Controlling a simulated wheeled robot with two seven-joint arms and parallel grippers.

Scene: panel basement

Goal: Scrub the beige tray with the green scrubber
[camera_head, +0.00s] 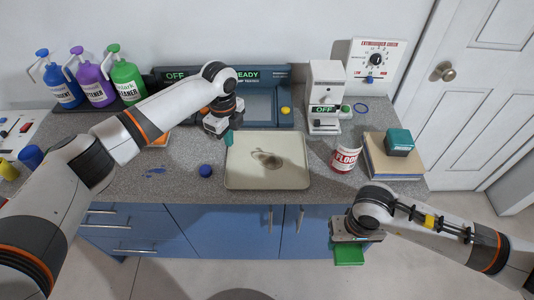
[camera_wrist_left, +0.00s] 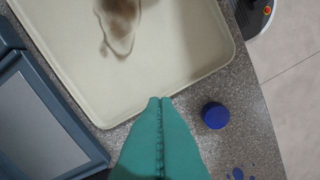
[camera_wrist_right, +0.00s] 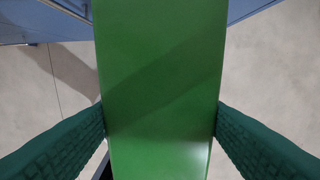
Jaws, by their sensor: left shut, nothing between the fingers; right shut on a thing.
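The beige tray (camera_head: 240,178) lies flat on the speckled counter, with a brown stain (camera_head: 268,160) in its middle; the tray also shows in the left wrist view (camera_wrist_left: 180,60). My left gripper (camera_head: 228,138) is shut and empty, its teal fingertips (camera_wrist_left: 160,100) at the tray's back left edge. My right gripper (camera_head: 347,245) is shut on the green scrubber (camera_head: 348,256), held in front of the counter over the floor, lower right of the tray. In the right wrist view the scrubber (camera_wrist_right: 160,90) sits between both fingers.
A blue cap (camera_head: 205,171) lies left of the tray, beside blue spots (camera_head: 154,171). A red and white can (camera_head: 345,158) stands right of it, then books (camera_head: 392,165) with a teal box (camera_head: 399,142). A grey-blue device (camera_head: 262,105) is behind. Cabinet doors (camera_head: 240,230) are below.

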